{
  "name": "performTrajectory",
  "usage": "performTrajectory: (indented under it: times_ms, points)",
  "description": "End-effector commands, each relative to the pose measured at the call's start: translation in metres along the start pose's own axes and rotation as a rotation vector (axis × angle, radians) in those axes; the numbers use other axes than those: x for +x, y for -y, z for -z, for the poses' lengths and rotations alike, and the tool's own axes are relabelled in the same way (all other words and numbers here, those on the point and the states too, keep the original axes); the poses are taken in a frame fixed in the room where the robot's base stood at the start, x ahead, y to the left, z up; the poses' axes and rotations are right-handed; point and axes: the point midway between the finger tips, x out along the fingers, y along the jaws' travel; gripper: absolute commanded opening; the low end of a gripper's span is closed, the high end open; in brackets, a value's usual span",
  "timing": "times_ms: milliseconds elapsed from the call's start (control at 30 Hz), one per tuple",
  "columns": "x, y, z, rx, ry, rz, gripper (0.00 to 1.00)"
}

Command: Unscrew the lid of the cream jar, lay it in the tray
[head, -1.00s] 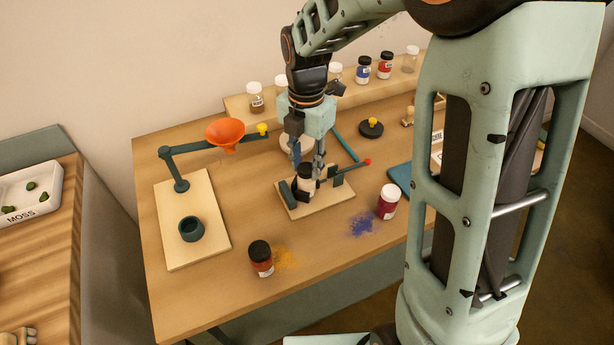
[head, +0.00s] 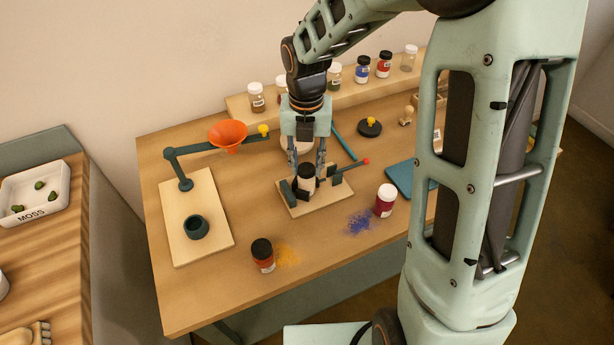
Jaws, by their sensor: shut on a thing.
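The cream jar (head: 306,187) stands upright in a clamp on a pale board (head: 318,205) in the middle of the table. The lid appears to sit on the jar; I cannot tell whether there is a gap. A flat teal tray (head: 399,180) lies at the right, partly hidden behind my arm.
A clamp lever with a red tip (head: 366,161) sticks out right of the jar. An orange funnel (head: 228,136) on a stand is at left. A black-lidded jar (head: 262,254) and a white-lidded red jar (head: 385,200) stand in front, near orange and blue powder. Several jars line the back shelf.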

Motion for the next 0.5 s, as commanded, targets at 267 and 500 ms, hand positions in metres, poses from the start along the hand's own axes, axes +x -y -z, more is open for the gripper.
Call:
performTrajectory:
  times_ms: [267, 500]
  points:
    - [-0.0017, -0.0001, -0.0002, 0.002, 0.001, 0.000, 0.07]
    - [-0.0080, 0.0001, -0.0003, 0.003, 0.001, 0.000, 0.07]
